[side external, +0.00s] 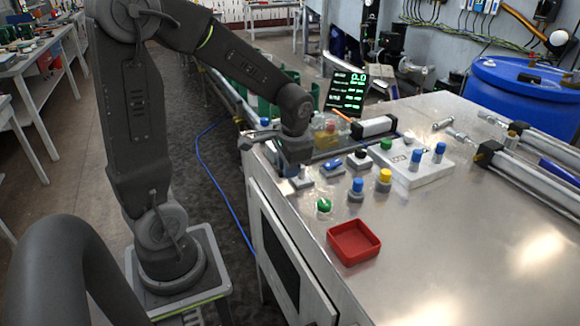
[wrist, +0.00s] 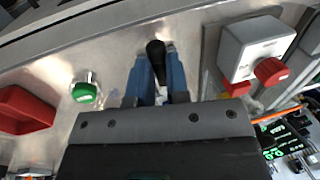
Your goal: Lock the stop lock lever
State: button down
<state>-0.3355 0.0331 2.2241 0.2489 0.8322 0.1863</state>
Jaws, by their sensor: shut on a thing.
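The stop lock lever shows in the wrist view as a black knob (wrist: 155,48) on a dark stem that narrows downward. My gripper (wrist: 158,65) has its two blue fingers on either side of the stem, closed on it, with the knob standing out beyond the tips. In the side external view my gripper (side external: 298,168) reaches down to the near left edge of the steel table. The lever is hard to make out there, and my wrist hides part of that spot. The lever's base is hidden by my gripper in the wrist view.
A green button (wrist: 86,90) and a red tray (wrist: 24,110) lie left in the wrist view. A grey box with a red button (wrist: 270,70) stands right. In the side view, blue (side external: 356,186) and yellow (side external: 384,178) topped pieces stand nearby. The table's front right is clear.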

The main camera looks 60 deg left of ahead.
jog(key=c, duration=1.1)
grip_release()
notch_tip(320, 180, up, 14)
jog(key=d, duration=0.2)
jog(key=shift+d+f, duration=0.2)
jog(key=shift+d, duration=0.15)
jog(key=s+d+f+t+h, duration=0.2)
jog(key=s+d+t, duration=0.3)
jog(key=s+d, duration=0.4)
jog(key=shift+s+d+f+t, duration=0.2)
jog(key=shift+d+t, duration=0.1)
jog(key=shift+d, duration=0.6)
